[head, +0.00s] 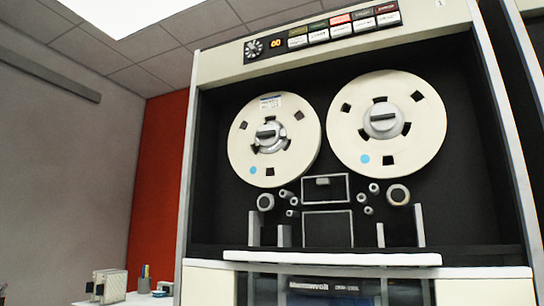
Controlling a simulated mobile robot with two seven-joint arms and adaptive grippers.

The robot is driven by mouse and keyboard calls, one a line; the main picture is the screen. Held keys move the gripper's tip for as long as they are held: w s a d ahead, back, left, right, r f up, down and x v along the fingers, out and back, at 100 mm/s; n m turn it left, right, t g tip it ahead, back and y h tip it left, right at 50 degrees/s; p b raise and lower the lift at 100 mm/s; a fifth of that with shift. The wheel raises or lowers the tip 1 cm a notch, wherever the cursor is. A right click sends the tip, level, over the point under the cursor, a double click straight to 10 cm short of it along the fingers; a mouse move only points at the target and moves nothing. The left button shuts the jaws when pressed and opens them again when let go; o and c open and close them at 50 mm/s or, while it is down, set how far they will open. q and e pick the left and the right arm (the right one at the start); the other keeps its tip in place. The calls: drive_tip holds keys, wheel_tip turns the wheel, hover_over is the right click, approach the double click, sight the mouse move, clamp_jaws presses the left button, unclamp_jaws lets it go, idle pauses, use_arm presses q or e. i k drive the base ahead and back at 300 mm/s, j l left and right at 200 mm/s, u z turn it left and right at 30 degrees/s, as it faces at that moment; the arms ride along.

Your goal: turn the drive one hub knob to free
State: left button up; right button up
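A tall cream tape drive cabinet (225,65) fills the right half of the head view, with a small mark that looks like a 1 at its top right. Two cream reels hang side by side in its dark recess, a left reel (247,123) and a right reel (428,122). The left reel has a grey hub knob (268,135) at its centre, its bar lying roughly level. The right reel has a similar hub knob (382,117), its bar also roughly level. I cannot read any marking on the knobs. Neither of my grippers is in view.
A control strip with a dial (253,48), an orange display (275,43) and several buttons (340,30) runs above the reels. A white ledge (330,258) crosses below. Another cabinet edge stands at far right. A low table (130,299) holds small items at lower left.

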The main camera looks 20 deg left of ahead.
sight(267, 135)
drive_tip(key=k+j, duration=0.25)
drive_tip(key=k, duration=0.2)
drive_tip(key=k+j, duration=0.25)
drive_tip(key=k, duration=0.2)
